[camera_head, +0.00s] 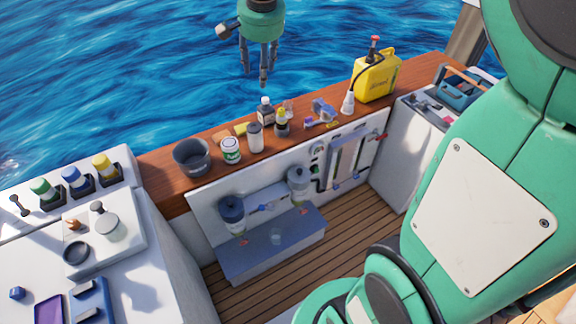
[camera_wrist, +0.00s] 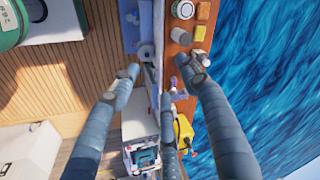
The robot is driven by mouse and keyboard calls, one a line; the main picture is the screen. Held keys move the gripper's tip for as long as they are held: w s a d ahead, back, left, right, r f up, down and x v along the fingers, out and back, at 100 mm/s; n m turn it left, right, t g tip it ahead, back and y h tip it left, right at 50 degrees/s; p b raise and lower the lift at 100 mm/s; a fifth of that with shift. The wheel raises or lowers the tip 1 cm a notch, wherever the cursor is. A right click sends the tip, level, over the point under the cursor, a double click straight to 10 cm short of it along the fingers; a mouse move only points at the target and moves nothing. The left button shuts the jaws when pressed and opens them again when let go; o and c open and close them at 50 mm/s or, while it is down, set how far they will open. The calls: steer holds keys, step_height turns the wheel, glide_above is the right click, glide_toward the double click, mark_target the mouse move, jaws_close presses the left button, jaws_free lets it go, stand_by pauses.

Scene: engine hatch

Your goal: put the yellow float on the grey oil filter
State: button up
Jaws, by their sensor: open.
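My gripper (camera_head: 261,78) hangs open and empty, high above the wooden ledge, with water behind it. In the wrist view its fingers (camera_wrist: 160,95) are spread apart with nothing between them. A flat yellow piece (camera_head: 240,128) lies behind the cylinder.
The wooden ledge (camera_head: 160,166) also holds a grey bucket (camera_head: 192,157), a green-and-white can (camera_head: 231,150), a dark bottle (camera_head: 265,110), small blue and purple items (camera_head: 323,112) and a tall yellow jerrycan (camera_head: 376,76). A white counter (camera_head: 130,285) with jars is at left.

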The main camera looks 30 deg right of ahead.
steer(key=s+a+f+n+t, duration=0.1)
steer(key=s+a+n, duration=0.2)
steer(key=s, duration=0.6)
steer(key=s+a+f+n, duration=0.2)
steer(key=s+a+n, duration=0.1)
steer(key=s, duration=0.7)
steer(key=s+a+f+n+t, duration=0.1)
steer(key=s+a+n, duration=0.1)
steer(key=s, duration=0.8)
steer(key=shift+a+f+n+t, duration=0.2)
steer(key=shift+a+n+t, duration=0.15)
steer(key=shift+n, duration=0.35)
